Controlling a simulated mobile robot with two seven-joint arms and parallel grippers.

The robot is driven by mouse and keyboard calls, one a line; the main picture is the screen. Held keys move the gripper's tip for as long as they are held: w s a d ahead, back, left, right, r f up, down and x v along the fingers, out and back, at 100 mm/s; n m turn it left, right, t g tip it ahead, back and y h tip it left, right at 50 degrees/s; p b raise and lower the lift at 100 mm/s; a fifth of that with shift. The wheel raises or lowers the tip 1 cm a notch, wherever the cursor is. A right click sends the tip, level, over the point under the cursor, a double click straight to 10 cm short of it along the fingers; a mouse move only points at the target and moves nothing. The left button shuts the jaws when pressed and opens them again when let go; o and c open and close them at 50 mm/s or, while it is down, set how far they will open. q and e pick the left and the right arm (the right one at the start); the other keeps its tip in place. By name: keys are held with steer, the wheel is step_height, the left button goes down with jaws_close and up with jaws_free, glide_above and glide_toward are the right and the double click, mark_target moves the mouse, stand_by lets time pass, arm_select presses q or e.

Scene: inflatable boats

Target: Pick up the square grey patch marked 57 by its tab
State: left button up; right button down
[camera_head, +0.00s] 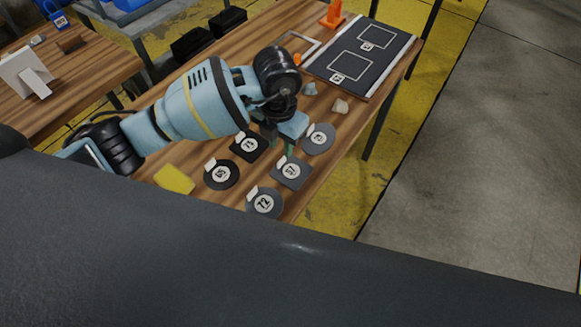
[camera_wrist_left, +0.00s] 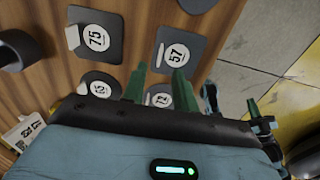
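The square grey patch marked 57 (camera_head: 296,180) lies flat on the wooden table, its pale tab at the upper left. It also shows in the left wrist view (camera_wrist_left: 188,40), where the tab lies at its left edge. My left gripper (camera_head: 288,149) is above the table by the tab side of this patch. In the left wrist view its two green fingers (camera_wrist_left: 159,70) are apart with nothing between them, just short of the tab in the picture. Whether they touch anything is unclear.
Close around lie a black square patch marked 75 (camera_head: 240,151), a round black patch (camera_head: 211,180), a round grey patch marked 72 (camera_head: 275,208) and another round grey one (camera_head: 325,145). A yellow pad (camera_head: 174,180) lies left; a dark mat (camera_head: 385,68) lies at the far end.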

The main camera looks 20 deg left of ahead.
mark_target(291, 168)
arm_select(q)
steer(key=shift+s+a+f, duration=0.1)
steer(key=shift+s+f, duration=0.05)
steer(key=shift+f, duration=2.7)
steer(key=shift+c, duration=0.4)
jaws_close()
